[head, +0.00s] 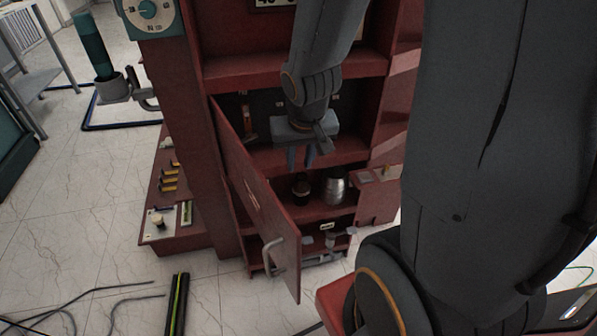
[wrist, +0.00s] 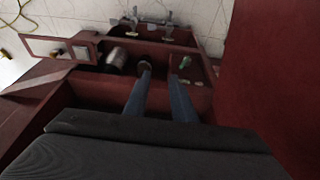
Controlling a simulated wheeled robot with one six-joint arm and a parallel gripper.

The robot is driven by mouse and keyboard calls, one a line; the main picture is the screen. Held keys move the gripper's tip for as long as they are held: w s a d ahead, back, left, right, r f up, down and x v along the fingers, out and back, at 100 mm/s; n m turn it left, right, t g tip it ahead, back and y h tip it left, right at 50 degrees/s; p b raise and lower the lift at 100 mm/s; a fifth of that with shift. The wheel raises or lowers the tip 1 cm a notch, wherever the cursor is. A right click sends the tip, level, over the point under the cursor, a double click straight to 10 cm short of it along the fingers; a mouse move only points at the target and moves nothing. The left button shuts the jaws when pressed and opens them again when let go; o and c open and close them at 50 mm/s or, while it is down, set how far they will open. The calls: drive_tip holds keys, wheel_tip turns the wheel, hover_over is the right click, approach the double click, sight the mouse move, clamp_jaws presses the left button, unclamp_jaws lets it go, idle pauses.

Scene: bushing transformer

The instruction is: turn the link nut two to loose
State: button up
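My gripper (head: 302,160) hangs inside the open red cabinet, its fingers pointing down in front of the shelves. In the wrist view its two fingers (wrist: 159,75) are apart with nothing between them. Grey wing-shaped fittings (head: 330,240) sit low at the cabinet's bottom, below and apart from my gripper. They also show at the top of the wrist view (wrist: 150,22). They are small, and I cannot tell which one is link nut two or how tight it is.
The red cabinet door (head: 256,190) stands open left of my gripper, with a pale handle (head: 272,256). A dark jar (head: 301,190) and a metal jar (head: 336,188) stand on the shelf below my gripper. A small panel (head: 378,175) is at the right.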

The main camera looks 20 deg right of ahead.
drive_tip(key=s+a+r+n+g+p, duration=0.2)
drive_tip(key=s+a+r, duration=0.3)
drive_tip(key=s, duration=0.4)
drive_tip(key=shift+s+g+y, duration=0.4)
drive_tip(key=shift+g, duration=0.3)
drive_tip(key=shift+a+r, duration=0.1)
